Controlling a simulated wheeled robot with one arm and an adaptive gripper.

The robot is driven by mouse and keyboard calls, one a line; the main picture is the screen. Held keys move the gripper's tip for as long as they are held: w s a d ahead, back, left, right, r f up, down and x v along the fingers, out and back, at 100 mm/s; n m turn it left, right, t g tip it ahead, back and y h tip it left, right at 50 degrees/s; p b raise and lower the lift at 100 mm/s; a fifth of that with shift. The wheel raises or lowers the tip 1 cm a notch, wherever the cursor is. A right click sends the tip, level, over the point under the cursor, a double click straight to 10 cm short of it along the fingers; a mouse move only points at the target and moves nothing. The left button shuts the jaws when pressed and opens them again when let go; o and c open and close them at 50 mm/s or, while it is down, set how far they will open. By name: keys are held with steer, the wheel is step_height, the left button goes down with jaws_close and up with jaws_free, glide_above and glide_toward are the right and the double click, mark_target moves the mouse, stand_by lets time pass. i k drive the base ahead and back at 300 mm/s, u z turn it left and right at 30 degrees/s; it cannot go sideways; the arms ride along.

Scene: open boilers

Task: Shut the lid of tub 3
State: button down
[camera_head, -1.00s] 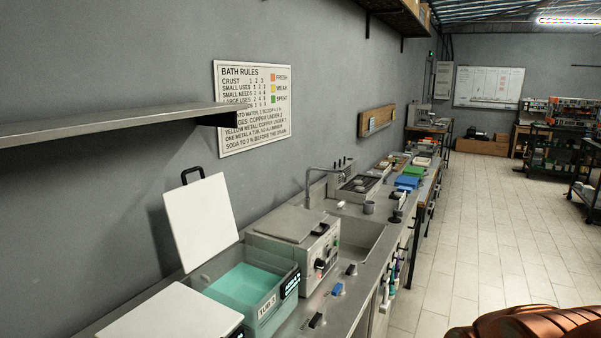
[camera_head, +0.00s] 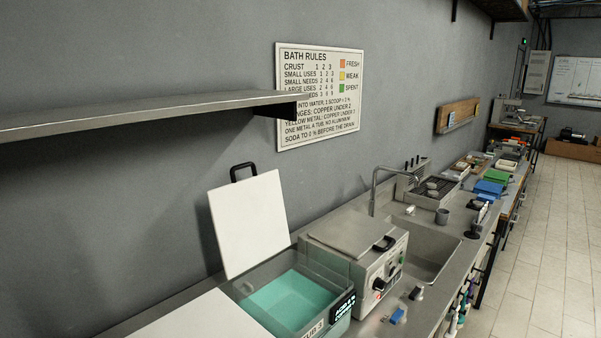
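An open tub (camera_head: 345,312) with teal liquid (camera_head: 290,298) stands on the steel counter at the bottom centre. Its front label starts with TUB, but its digit is hard to read and cut by the frame edge. A white lid (camera_head: 250,222) with a black handle (camera_head: 243,172) stands upright at the tub's back, leaning toward the wall. A flat white lid or top (camera_head: 205,318) lies to the left, cut off by the bottom edge. My gripper is not in view.
A steel shelf (camera_head: 150,112) juts from the wall above left. A grey lidded machine (camera_head: 355,255) stands right of the tub, with a sink (camera_head: 430,250) beyond. Small blue-topped items (camera_head: 398,315) lie along the counter front. The floor (camera_head: 545,260) at right is clear.

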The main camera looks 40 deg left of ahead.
mark_target(249, 219)
steer(key=i, duration=3.05)
steer(key=u, duration=3.4)
